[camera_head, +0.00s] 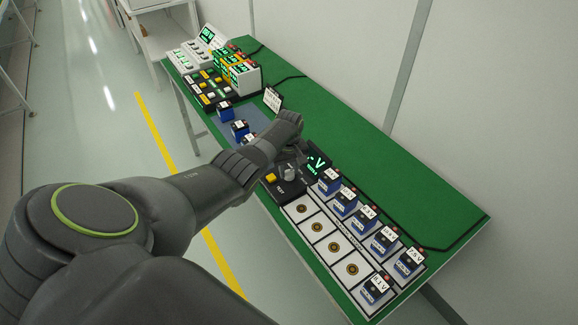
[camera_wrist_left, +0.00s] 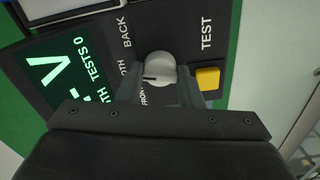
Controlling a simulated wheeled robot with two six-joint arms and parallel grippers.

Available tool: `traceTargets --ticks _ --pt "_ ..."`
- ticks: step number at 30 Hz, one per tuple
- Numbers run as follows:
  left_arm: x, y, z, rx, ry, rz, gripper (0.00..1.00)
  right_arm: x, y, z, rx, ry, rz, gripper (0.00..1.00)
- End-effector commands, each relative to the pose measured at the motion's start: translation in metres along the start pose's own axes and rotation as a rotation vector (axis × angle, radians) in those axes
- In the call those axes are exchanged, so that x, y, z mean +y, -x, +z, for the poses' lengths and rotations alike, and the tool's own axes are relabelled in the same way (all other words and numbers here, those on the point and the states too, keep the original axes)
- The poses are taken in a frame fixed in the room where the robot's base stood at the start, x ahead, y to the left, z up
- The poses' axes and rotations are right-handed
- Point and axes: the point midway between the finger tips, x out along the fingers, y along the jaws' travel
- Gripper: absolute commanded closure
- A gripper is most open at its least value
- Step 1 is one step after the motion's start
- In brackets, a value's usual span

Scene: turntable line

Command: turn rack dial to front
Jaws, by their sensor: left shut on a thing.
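The rack dial is a round light-grey knob (camera_head: 289,172) on a black tester panel. In the left wrist view the dial (camera_wrist_left: 160,66) sits among the labels BACK, BOTH and FRONT. Its dark pointer mark faces the label side, around BOTH and FRONT; I cannot tell exactly which. My left gripper (camera_head: 291,160) is at the dial, and in the wrist view its two fingers (camera_wrist_left: 157,76) are shut on the knob from both sides. FRONT is partly hidden by a finger. My right gripper is in neither view.
A yellow TEST button (camera_wrist_left: 207,78) is beside the dial. The green display (camera_head: 317,162) reads V. Several blue batteries (camera_head: 344,203) stand in a white rack (camera_head: 335,248) at the right. More units and a button box (camera_head: 212,93) stand at the far end of the green table (camera_head: 380,155).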

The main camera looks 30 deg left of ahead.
Motion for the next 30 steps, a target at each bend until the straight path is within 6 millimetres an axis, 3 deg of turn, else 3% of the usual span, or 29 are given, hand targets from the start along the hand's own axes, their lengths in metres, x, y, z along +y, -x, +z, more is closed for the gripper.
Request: traceTargets --ticks 30 --pt "0.000 0.001 -0.001 0.002 0.926 0.001 0.90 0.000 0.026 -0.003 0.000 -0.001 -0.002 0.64"
